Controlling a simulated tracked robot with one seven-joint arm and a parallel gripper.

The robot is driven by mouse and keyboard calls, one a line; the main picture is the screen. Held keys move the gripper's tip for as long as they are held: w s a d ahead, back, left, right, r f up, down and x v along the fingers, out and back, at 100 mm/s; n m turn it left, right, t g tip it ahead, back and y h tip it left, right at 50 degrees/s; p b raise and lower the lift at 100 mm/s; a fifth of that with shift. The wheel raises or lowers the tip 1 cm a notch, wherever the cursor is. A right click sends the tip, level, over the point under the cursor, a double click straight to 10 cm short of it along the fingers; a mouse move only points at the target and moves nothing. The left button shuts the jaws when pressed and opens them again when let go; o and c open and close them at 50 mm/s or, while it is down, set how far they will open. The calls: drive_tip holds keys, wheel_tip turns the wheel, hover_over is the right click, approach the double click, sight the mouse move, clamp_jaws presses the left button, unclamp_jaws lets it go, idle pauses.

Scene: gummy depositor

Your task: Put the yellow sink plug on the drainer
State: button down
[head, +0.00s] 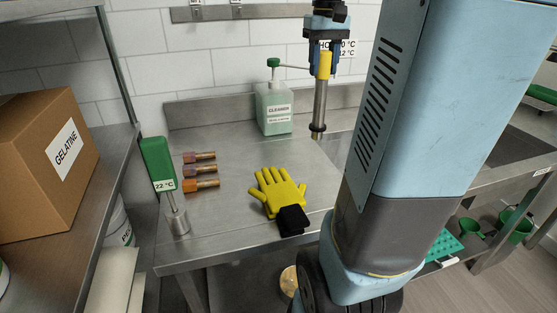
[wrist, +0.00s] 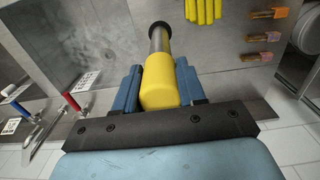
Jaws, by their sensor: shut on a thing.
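The yellow sink plug (head: 320,97) is a steel pipe with a yellow grip at the top and a black ring near its lower end. My gripper (head: 322,62) is shut on the yellow grip and holds the plug upright in the head view. The wrist view shows the yellow grip (wrist: 159,82) between the blue fingers of my gripper (wrist: 157,88), with the pipe pointing away. The drainer (head: 228,223) is the flat steel surface on the left. The plug's lower end hangs near the drainer's right edge; its height above the steel is hard to tell. My arm hides most of the basin.
A yellow glove (head: 277,188) with a black cuff lies on the drainer. Several coloured nozzles (head: 202,170), a green thermometer (head: 158,163) and a cleaner bottle (head: 274,107) stand or lie around it. Red-handled (wrist: 71,102) and blue-handled taps show in the wrist view. Bare steel lies left of the glove.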

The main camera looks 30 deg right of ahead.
drive_tip(key=w+a+f, duration=0.2)
drive_tip(key=w+f, duration=0.4)
drive_tip(key=w+a+f, duration=0.2)
drive_tip(key=w+f, duration=0.5)
drive_tip(key=shift+a, duration=0.3)
drive_tip(key=shift+f, duration=0.1)
drive_tip(key=c, duration=0.7)
unclamp_jaws()
drive_tip(key=shift+o, duration=0.2)
